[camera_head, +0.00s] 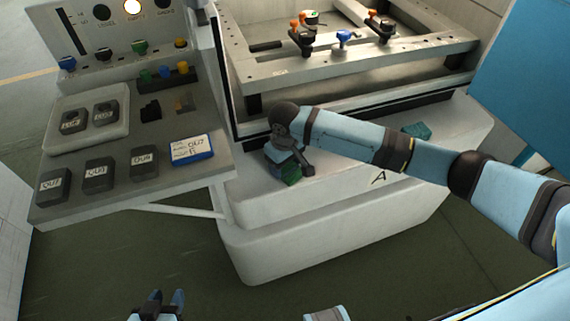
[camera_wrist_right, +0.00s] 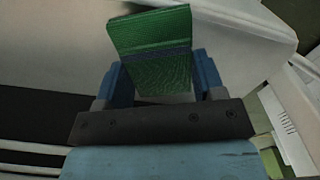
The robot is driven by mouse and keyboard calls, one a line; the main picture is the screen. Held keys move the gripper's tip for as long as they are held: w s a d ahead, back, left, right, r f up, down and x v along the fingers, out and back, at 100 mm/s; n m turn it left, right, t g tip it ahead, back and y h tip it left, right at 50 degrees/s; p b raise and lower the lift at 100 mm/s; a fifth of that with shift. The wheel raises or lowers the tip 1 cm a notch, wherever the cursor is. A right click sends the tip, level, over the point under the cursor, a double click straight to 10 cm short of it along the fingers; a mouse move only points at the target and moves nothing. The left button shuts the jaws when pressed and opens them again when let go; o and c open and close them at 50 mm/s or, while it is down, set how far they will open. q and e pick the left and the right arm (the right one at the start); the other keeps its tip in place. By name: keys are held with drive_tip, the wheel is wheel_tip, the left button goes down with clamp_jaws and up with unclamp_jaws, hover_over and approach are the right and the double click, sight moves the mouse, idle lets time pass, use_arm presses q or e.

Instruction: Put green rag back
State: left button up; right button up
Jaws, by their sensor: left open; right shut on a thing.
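The green rag (camera_wrist_right: 150,35) sits between the blue fingers of my right gripper (camera_wrist_right: 161,75) in the right wrist view, and a dark band crosses it. In the head view my right gripper (camera_head: 284,161) is shut on the rag (camera_head: 291,176) over the white machine's front ledge (camera_head: 253,199). I cannot tell whether the rag touches the ledge. A second, teal-green piece (camera_head: 417,130) lies on the same ledge further right, partly behind my right arm. My left gripper (camera_head: 167,299) is open and empty at the bottom edge, low over the floor.
A control console (camera_head: 210,178) with buttons, labelled dark blocks and a blue-framed label card (camera_head: 192,150) stands left of the ledge. Behind the ledge is a metal clamping frame (camera_head: 340,62) with orange and blue knobs. A blue panel (camera_head: 520,75) stands at right. The floor in front is clear.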

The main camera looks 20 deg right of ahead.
drive_tip(key=shift+f, duration=0.1)
drive_tip(key=o, duration=0.8)
drive_tip(key=shift+f, duration=0.1)
drive_tip(key=shift+o, duration=0.2)
